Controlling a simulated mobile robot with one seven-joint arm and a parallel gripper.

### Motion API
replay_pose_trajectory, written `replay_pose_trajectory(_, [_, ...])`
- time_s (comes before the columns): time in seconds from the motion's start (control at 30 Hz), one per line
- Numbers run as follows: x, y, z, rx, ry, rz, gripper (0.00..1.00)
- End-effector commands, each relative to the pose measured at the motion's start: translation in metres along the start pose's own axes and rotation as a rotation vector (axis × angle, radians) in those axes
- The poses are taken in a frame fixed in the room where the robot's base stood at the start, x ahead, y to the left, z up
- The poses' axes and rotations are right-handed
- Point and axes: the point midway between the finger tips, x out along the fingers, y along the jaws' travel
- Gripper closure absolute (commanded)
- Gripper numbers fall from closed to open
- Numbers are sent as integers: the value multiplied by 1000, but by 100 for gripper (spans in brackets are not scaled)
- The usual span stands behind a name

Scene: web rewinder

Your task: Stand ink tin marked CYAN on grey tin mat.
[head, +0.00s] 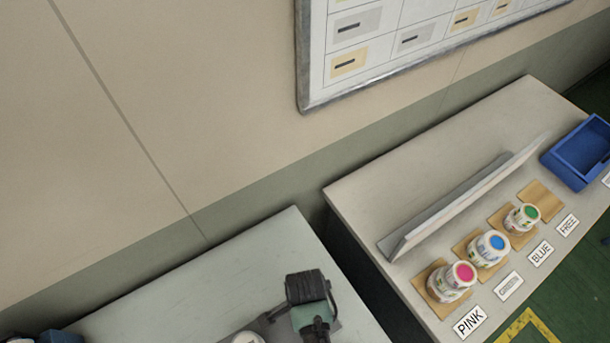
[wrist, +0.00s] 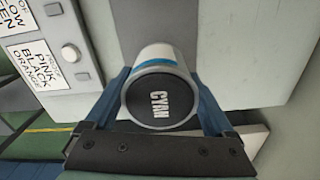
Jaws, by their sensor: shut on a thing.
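The ink tin marked CYAN (wrist: 160,98) is in the wrist view, white with a blue band and a dark lid whose lettering faces the camera. My gripper (wrist: 157,76) is shut on it, with a blue finger on each side. A darker grey flat area (wrist: 148,22), which looks like the grey tin mat, lies beyond the tin on a light bench. Whether the tin touches it cannot be told. In the head view, my dark gripper body is above the near bench, and a white round thing (head: 247,338) is cut off at the bottom edge.
A panel with labels and buttons (wrist: 62,55) stands left in the wrist view. In the head view, a second bench (head: 375,195) on the right holds pink (head: 452,280), blue (head: 488,247) and green (head: 523,217) tins on tan mats, and a blue bin (head: 580,150).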

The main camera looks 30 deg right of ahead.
Motion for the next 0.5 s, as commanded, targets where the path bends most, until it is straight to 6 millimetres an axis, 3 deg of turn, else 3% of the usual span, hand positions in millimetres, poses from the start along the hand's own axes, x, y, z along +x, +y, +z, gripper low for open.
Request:
replay_pose_trajectory(0.27, [34,0,0,0,0,1,100])
replay_pose_trajectory(0.5, [38,0,0,0,0,-1,100])
